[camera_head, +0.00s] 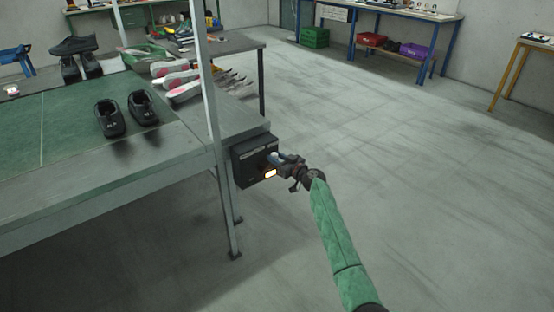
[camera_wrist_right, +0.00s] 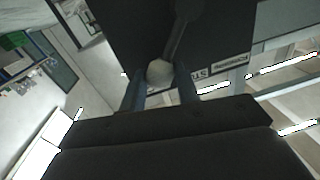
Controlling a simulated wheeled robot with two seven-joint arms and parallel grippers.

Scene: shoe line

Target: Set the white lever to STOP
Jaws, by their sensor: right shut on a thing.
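The lever is on a dark control box (camera_head: 243,170) fixed at the corner of the conveyor table. In the right wrist view its white ball knob (camera_wrist_right: 160,72) sits between my two finger pads, with a dark stem (camera_wrist_right: 179,35) running up from it. A white label partly reading "STO" (camera_wrist_right: 199,74) lies beside the knob, cut off by a finger. My right gripper (camera_head: 275,158) is shut on the knob in front of the box. In the head view the gripper hides most of the lever. My left gripper is not in view.
Black shoes (camera_head: 110,118) stand on the green mat (camera_head: 75,135). Pale shoes or soles (camera_head: 185,90) lie behind. The floor (camera_head: 400,170) to the right is clear.

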